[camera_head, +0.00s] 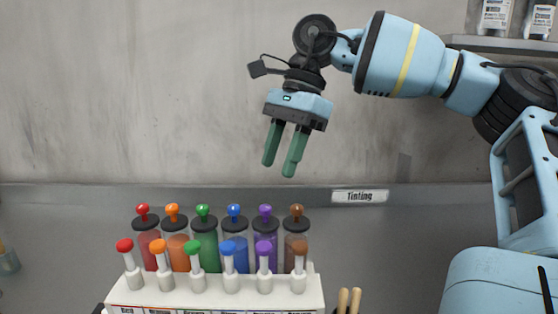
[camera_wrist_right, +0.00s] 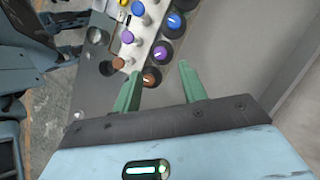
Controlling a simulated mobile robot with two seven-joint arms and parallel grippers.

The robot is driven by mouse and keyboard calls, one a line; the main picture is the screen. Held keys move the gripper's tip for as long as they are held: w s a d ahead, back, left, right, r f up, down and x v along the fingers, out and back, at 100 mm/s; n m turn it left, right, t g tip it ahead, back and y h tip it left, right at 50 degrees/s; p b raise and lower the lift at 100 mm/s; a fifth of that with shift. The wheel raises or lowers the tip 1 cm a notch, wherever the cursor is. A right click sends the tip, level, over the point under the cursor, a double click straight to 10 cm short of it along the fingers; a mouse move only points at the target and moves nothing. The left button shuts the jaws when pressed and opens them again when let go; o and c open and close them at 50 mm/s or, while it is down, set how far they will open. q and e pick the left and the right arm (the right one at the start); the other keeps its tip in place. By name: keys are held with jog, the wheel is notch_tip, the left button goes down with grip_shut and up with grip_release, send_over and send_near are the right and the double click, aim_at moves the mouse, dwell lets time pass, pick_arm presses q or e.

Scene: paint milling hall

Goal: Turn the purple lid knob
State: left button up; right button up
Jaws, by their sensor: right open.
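The purple lid knob (camera_head: 265,211) sits on the black lid of a purple jar (camera_head: 265,243), between the blue and brown jars in the back row. The right wrist view shows the purple lid knob (camera_wrist_right: 160,53) on its round black lid, beyond the fingertips. My right gripper (camera_head: 278,168) is open and empty, its green fingers pointing down, above the jar row and apart from the knob. Its fingers also show in the right wrist view (camera_wrist_right: 160,68). My left gripper is not in view.
A purple-topped plunger (camera_head: 264,249) stands in front of the purple jar, in a row of coloured ones on a white rack (camera_head: 222,299). The blue (camera_head: 235,211) and brown (camera_head: 297,209) lid knobs are close on either side. A wall stands behind the counter.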

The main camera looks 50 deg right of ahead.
aim_at(266, 206)
jog(key=a+m+h+b, duration=0.1)
jog(key=m, duration=0.1)
jog(key=a+m+h+b, duration=0.1)
jog(key=m+h, duration=0.1)
jog(key=shift+w+a+g, duration=0.15)
jog(key=shift+w+g, duration=0.2)
jog(key=shift+g, duration=0.05)
jog(key=shift+a+r+m+h, duration=0.1)
jog(key=shift+a+m+h, duration=0.2)
jog(key=shift+m, duration=0.2)
jog(key=shift+w+a+r+m+h+b, duration=0.1)
jog(key=shift+a+r+m+h+b, duration=0.1)
jog(key=shift+m+h+b, duration=0.15)
jog(key=shift+f, duration=3.95)
grip_shut()
